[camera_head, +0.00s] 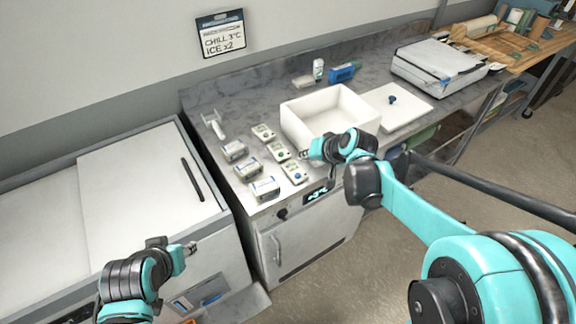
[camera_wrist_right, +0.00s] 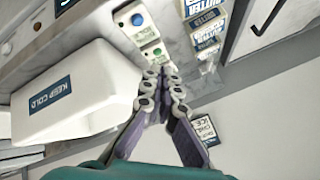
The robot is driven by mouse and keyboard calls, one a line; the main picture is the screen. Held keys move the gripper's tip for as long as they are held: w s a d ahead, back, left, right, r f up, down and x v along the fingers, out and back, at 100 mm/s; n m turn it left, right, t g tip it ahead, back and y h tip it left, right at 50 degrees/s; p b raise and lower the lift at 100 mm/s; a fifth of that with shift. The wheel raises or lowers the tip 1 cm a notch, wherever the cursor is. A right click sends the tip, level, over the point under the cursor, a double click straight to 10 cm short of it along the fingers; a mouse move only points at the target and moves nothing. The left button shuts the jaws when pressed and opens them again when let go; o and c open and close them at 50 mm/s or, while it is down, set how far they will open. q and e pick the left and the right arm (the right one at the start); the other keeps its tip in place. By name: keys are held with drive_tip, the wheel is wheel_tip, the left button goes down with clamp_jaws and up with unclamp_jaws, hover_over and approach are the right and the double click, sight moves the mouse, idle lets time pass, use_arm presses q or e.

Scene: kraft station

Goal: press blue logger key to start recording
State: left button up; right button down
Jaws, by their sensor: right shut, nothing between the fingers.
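Three small white loggers lie in a row on the grey counter, left of the white box. The nearest logger (camera_head: 294,172) has a blue key (camera_head: 298,176); the blue key also shows at the top of the right wrist view (camera_wrist_right: 137,19). The middle logger (camera_head: 278,151) has a green key; the farthest logger (camera_head: 263,132) is small in view. My right gripper (camera_head: 306,154) is shut and empty, just right of the loggers; in the wrist view its fingertips (camera_wrist_right: 162,76) are over the row, apart from the blue key. My left gripper (camera_head: 191,248) hangs away at lower left, its jaws unclear.
The open white box (camera_head: 330,93) stands close beside the right gripper. Butter packs (camera_head: 265,188) line the counter left of the loggers. A white lid (camera_head: 398,108) with a dark blue knob lies right of the box. A white chest (camera_head: 140,172) stands left.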

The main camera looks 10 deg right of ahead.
sight(300, 177)
drive_tip(key=w, duration=0.3)
drive_tip(key=shift+a+r+y+p, duration=0.1)
drive_tip(key=shift+a+y+p, duration=0.15)
drive_tip(key=shift+y+p, duration=0.1)
wheel_tip(300, 177, down, 9)
drive_tip(key=b, duration=0.7)
drive_tip(key=shift+r, duration=0.15)
idle(1.0)
drive_tip(key=shift+f+b, duration=0.35)
drive_tip(key=shift+f, duration=0.1)
drive_tip(key=shift+f+b, duration=0.4)
drive_tip(key=shift+f, duration=0.05)
idle(0.5)
drive_tip(key=shift+r, duration=0.1)
drive_tip(key=shift+r+p, duration=0.75)
drive_tip(key=shift+r, duration=0.05)
